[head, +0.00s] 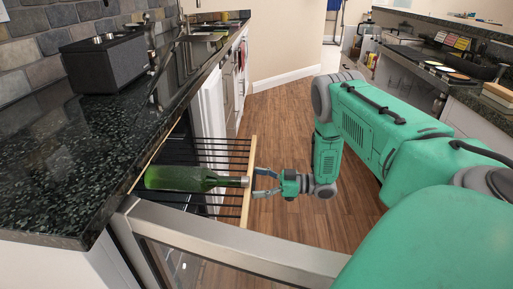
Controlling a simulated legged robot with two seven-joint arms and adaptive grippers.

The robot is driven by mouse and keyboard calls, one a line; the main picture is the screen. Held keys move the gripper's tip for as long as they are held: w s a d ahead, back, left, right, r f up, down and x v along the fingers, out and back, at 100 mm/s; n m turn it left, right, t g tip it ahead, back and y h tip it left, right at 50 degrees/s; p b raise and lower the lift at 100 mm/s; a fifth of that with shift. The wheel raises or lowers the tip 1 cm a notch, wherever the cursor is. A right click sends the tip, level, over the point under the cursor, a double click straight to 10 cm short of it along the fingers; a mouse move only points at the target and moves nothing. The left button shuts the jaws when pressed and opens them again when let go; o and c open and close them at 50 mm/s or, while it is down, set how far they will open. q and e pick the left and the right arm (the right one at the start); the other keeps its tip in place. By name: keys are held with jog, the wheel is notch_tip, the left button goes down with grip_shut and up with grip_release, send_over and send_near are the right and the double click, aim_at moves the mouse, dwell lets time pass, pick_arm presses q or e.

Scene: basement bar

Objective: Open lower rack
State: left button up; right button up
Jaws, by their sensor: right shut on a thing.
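A wire rack (222,150) with black bars and a pale wooden front strip (249,206) sticks out from under the dark counter. A green bottle (180,179) lies on it, neck toward the strip. My right gripper (257,183) reaches in from the right and is shut on the strip, close to the bottle's mouth. The fingertips are partly hard to make out. The rack's back part is hidden under the counter. I cannot tell from this view whether another rack is above or below it. My left gripper is not in view.
An open metal-framed glass door (230,247) stands in front of the rack. The black speckled counter (75,150) holds a dark speaker-like box (105,62) and a sink (208,36). Wooden floor (280,124) is clear between this counter and the right-hand one (470,112).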

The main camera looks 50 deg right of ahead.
jog(key=o, duration=1.6)
jog(key=shift+w+d, duration=0.1)
jog(key=v, duration=1.2)
jog(key=shift+f, duration=0.15)
